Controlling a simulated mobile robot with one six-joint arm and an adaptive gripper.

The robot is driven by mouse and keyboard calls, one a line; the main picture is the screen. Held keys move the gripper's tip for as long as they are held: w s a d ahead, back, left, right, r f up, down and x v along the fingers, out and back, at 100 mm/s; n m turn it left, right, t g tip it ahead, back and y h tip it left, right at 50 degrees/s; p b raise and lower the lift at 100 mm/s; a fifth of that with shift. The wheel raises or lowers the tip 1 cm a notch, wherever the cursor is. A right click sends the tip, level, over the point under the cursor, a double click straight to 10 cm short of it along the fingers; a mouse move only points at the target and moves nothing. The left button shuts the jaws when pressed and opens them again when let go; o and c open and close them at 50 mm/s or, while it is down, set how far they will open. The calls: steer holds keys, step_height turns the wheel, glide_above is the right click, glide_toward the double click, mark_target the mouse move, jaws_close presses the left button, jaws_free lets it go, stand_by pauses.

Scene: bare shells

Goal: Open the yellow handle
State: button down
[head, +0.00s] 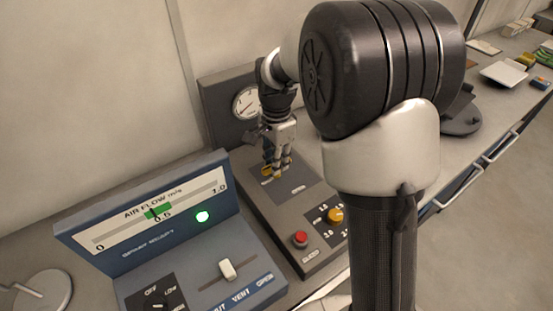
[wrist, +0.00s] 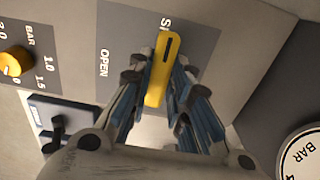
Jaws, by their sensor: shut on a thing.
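The yellow handle (wrist: 162,75) is a flat bar with a dark slot line, on a dark grey panel patch marked "OPEN" on one side and a partly hidden word starting with "S" by its tip. In the wrist view my gripper (wrist: 160,85) has its fingers on both sides of the handle, shut on it. In the head view my gripper (head: 277,168) reaches down onto the grey console, and only a bit of the yellow handle (head: 267,171) shows beside the fingers.
The console carries a gauge (head: 247,103), a red button (head: 300,239) and a yellow-orange knob (head: 335,214). A blue air flow unit (head: 150,215) with a white slider (head: 227,269) stands left of it. Cards and small items lie far right on the bench.

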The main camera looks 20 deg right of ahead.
steer(key=shift+r+n+p, duration=0.1)
steer(key=shift+n+p, duration=0.2)
steer(key=shift+p, duration=0.05)
steer(key=n+p, duration=0.2)
steer(key=shift+r+n, duration=0.1)
steer(key=shift+n, duration=0.3)
steer(key=n+p, duration=0.3)
steer(key=n, duration=0.2)
steer(key=n+p, duration=0.2)
steer(key=n, duration=0.3)
steer(key=shift+n+p, duration=0.95)
steer(key=shift+n, duration=1.25)
steer(key=c, duration=1.5)
jaws_free()
